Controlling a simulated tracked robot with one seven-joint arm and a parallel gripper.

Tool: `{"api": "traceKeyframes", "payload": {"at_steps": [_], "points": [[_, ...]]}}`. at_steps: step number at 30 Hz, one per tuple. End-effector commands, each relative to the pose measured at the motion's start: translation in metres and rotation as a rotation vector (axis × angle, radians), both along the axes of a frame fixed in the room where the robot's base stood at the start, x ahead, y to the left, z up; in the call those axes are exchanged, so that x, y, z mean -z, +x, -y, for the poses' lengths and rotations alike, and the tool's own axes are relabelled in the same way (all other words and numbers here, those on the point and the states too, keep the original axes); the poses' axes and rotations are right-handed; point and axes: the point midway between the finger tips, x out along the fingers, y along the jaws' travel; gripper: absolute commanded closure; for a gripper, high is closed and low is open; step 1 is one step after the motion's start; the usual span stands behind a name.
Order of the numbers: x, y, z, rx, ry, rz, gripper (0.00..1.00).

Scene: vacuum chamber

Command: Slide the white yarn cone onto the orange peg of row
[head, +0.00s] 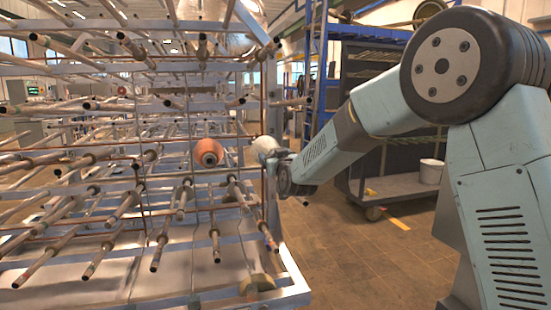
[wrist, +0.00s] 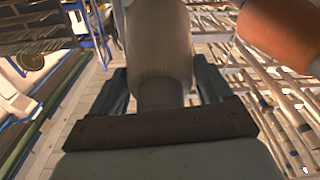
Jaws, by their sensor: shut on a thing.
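The white yarn cone (head: 264,146) is held at the right edge of the peg rack in the head view. In the wrist view the cone (wrist: 158,45) rises between the two dark fingers of my gripper (wrist: 163,92), which is shut on its narrow lower part. In the head view my gripper (head: 279,163) is partly hidden behind my wrist and the rack's edge. An orange yarn cone (head: 208,153) sits in the rack to the left of the white one, apart from it. It also shows at the upper right of the wrist view (wrist: 282,32). I cannot single out an orange peg.
The metal rack (head: 284,262) carries rows of bare pegs (head: 157,252) pointing toward me, with thin upright rods between them. The tiled floor (head: 345,260) right of the rack is clear.

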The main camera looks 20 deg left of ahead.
Motion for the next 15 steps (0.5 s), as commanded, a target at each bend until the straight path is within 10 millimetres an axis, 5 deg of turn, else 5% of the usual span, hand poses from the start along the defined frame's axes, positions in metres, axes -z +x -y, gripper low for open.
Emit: {"api": "traceKeyframes", "payload": {"at_steps": [15], "points": [[0.000, 0.014, -0.009, 0.000, 0.001, 0.002, 0.92]]}}
